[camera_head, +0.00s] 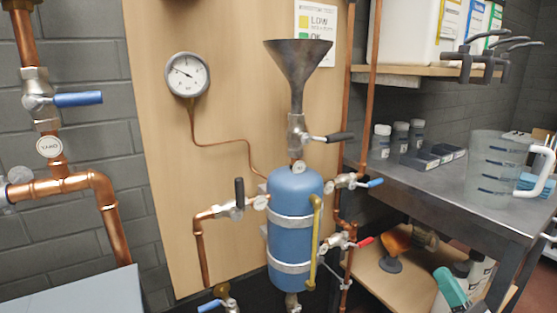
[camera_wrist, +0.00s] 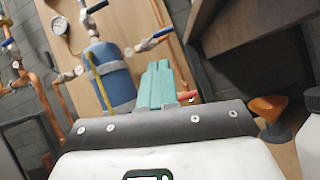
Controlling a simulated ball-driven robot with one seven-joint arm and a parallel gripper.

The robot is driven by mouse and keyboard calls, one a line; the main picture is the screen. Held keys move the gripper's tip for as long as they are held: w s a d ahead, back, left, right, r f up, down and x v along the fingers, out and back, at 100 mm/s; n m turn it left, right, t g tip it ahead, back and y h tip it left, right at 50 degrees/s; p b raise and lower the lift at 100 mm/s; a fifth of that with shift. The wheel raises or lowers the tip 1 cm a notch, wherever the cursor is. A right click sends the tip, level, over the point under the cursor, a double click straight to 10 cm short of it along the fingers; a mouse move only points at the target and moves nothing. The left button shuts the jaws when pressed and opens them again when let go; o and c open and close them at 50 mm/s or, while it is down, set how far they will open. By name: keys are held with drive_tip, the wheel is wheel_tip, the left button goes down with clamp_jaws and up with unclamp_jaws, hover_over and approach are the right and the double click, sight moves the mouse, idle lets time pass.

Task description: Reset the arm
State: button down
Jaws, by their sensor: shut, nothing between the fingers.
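My gripper (camera_wrist: 159,68) shows in the wrist view with its teal fingers pressed together and nothing held between them.
Copper pipes with lever valves surround the tank; a gauge (camera_head: 187,74) is on the wooden panel. At right, a metal table (camera_head: 440,190) carries a clear jug (camera_head: 495,165). An orange-headed tool (camera_head: 392,243) and bottles are on the lower shelf, close to the fingers.

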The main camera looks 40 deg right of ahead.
drive_tip(key=w+d+f+m+g+h, duration=0.1)
drive_tip(key=w+f+m+g+h, duration=0.2)
drive_tip(key=m, duration=0.5)
drive_tip(key=w+d+f+m+g+h, duration=0.15)
drive_tip(key=w+m+g, duration=0.3)
drive_tip(key=m, duration=0.45)
drive_tip(key=w+a+f+m+g+y, duration=0.2)
drive_tip(key=a+f+m+g+y, duration=0.25)
drive_tip(key=a+f+m, duration=0.45)
drive_tip(key=a+f+g+y, duration=0.4)
drive_tip(key=a+f, duration=0.3)
drive_tip(key=a, duration=0.2)
drive_tip(key=s+a+f+m+g+y, duration=0.2)
drive_tip(key=s+a+g+y, duration=0.1)
drive_tip(key=s+a, duration=0.3)
drive_tip(key=s+a+f+m+g+y, duration=0.1)
drive_tip(key=s+a+f+g+y, duration=0.2)
drive_tip(key=a, duration=0.5)
wheel_tip(320, 180, up, 27)
drive_tip(key=h+p, duration=0.1)
drive_tip(key=p, duration=2.4)
drive_tip(key=shift+s+f, duration=0.15)
drive_tip(key=shift+s, duration=0.15)
